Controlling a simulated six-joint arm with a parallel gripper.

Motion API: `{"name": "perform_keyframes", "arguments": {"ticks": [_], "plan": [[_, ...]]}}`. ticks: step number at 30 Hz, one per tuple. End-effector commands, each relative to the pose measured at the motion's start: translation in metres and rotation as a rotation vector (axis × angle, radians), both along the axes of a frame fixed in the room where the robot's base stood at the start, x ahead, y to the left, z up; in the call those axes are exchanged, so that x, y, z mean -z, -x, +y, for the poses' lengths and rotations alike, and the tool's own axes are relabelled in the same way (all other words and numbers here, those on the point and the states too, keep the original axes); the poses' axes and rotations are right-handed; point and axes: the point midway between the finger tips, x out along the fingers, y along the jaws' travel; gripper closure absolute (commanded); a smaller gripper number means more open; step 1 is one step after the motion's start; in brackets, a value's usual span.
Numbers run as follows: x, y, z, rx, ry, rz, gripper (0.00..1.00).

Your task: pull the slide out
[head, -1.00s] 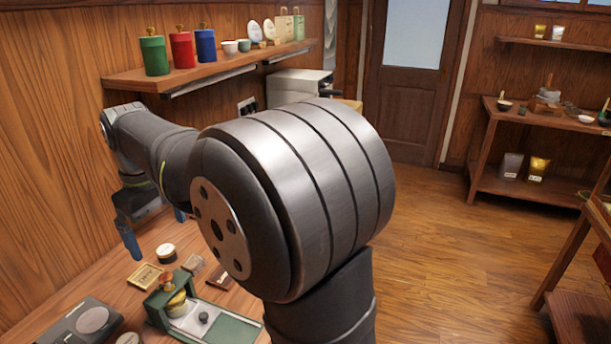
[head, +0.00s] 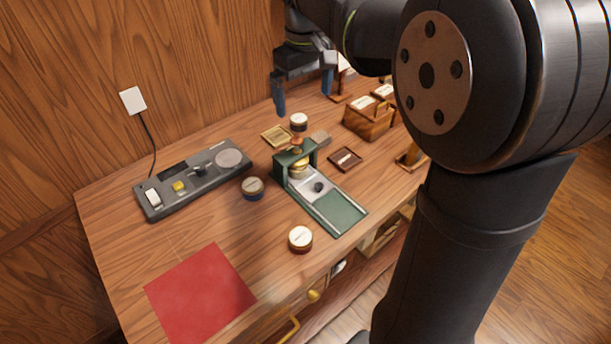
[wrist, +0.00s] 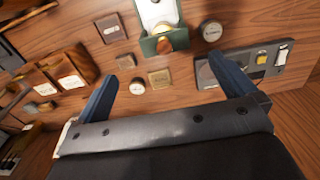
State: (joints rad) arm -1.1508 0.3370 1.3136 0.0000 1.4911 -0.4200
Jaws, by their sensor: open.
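The green press (head: 281,172) stands mid-table with an orange-topped handle (head: 296,142). A yellowish round piece (head: 298,168) sits under the press head. My gripper (head: 303,102) is open and empty, raised near the back wall, behind the press and apart from it. In the wrist view my gripper's blue fingers (wrist: 162,70) are spread, with the press (wrist: 149,46) at the top and only part of the slide (wrist: 155,10) showing.
Round tins (head: 299,121) (head: 253,188) (head: 300,239) stand around the press. A grey scale panel (head: 195,178) is left, a red mat (head: 200,292) front left, and a wooden box (head: 369,121) right.

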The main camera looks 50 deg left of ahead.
Motion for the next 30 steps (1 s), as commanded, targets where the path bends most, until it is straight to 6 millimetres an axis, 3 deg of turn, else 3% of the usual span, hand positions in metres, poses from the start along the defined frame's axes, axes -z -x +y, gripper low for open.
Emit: {"name": "perform_keyframes", "arguments": {"ticks": [8, 11, 17, 21, 26, 30], "plan": [[0.0, 0.0, 0.0, 0.0, 0.0, 0.0, 0.0], [0.003, 0.0, -0.004, 0.016, 0.0, 0.0, 0.2], [0.03, 0.0, -0.04, 0.178, 0.001, 0.0, 0.58], [0.044, 0.002, -0.056, 0.254, 0.001, 0.001, 0.58], [0.06, 0.002, -0.058, 0.264, 0.003, 0.001, 0.58], [0.087, 0.002, -0.058, 0.263, 0.005, 0.002, 0.58]]}}
